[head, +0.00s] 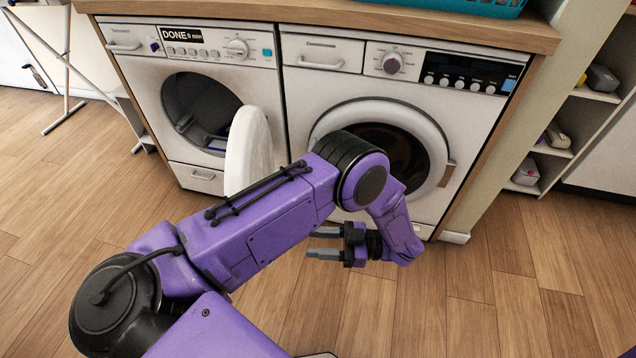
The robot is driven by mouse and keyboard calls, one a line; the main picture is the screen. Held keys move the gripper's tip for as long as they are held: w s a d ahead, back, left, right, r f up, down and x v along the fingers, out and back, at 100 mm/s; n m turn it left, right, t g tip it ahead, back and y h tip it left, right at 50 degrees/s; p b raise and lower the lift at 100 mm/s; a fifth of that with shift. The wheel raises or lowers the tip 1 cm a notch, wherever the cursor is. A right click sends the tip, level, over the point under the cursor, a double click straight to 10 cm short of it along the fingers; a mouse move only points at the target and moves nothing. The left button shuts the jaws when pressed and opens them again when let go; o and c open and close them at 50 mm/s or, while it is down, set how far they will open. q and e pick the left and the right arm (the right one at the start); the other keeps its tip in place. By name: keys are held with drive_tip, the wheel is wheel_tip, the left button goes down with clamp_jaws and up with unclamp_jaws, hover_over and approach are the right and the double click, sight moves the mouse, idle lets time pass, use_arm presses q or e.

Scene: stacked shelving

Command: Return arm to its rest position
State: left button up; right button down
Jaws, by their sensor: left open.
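My left arm (265,222) is purple and black and comes in from the lower left. It reaches out to a bent elbow in front of the right-hand machine, then folds down and back. My left gripper (318,243) points left, with its two grey fingers apart and nothing between them. It hangs over the wooden floor in front of the machines. My right gripper is not in view.
The left washing machine (222,52) has its door (252,150) swung open toward me, and its display reads DONE. The right machine (330,82) has its round door shut. A wooden counter (330,14) runs above. Shelves (552,150) stand right. Floor at lower right is clear.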

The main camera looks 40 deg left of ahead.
use_arm(q)
drive_tip(key=shift+w+d, duration=0.15)
drive_tip(key=shift+d, duration=0.15)
drive_tip(key=shift+d+r, duration=0.1)
